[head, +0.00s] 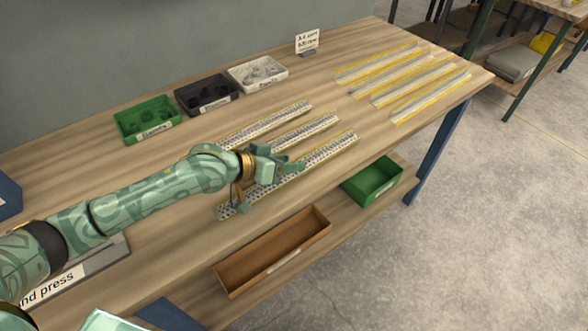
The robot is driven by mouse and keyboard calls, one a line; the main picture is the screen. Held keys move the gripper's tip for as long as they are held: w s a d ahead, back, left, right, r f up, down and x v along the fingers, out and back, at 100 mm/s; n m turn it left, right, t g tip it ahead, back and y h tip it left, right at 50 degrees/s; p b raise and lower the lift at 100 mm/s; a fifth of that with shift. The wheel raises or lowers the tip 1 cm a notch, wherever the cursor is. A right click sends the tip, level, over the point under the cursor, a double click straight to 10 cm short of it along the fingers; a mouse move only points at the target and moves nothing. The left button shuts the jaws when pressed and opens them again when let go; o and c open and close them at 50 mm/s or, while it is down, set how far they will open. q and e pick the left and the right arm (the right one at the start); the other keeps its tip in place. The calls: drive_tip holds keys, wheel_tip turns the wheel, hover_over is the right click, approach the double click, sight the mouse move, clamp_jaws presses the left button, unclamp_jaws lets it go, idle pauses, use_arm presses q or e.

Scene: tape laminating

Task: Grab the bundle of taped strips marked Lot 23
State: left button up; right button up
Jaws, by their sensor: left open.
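Three dotted metallic strips lie side by side on the wooden bench: a back one (265,125), a middle one (310,130) and a front one (335,148). Several pale strips with yellow edges (430,95) lie in a group at the bench's right end. I can read no Lot 23 mark on any of them. My left gripper (271,187) is open over the front dotted strip and hides part of it. I cannot tell whether its fingers touch the strip. My right gripper is not in view.
Green (147,122), black (206,95) and white (257,73) bins stand along the back, near a small sign card (307,41). A press label (52,287) shows at lower left. A brown tray (273,252) and green bin (372,181) sit below the front edge.

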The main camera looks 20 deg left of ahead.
use_arm(q)
clamp_jaws()
